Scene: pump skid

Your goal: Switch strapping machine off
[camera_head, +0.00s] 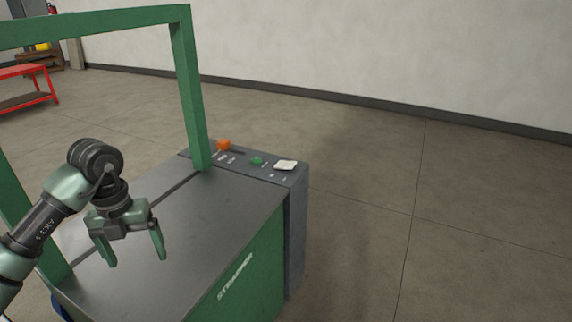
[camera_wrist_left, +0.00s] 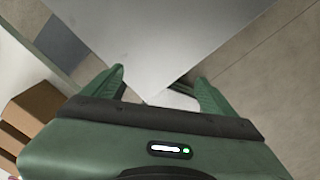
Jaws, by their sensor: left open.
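The strapping machine (camera_head: 180,235) has a grey top, a green front panel with white lettering and a green arch frame (camera_head: 187,90). A grey control panel (camera_head: 262,168) runs along its far right side. On it are an orange control (camera_head: 223,145), a green button (camera_head: 256,161) and a white rocker-like plate (camera_head: 285,165). My left gripper (camera_head: 137,262) is open and empty over the machine's top, left of the control panel and apart from it. In the left wrist view my open fingers (camera_wrist_left: 160,85) show with a pale flat surface beyond them. My right gripper is not in view.
A red bench (camera_head: 28,88) stands far back at the left. Brown boxes (camera_wrist_left: 30,115) show at the left of the left wrist view. The arch posts stand on the machine's top near my left arm. The floor (camera_head: 430,220) to the right is clear.

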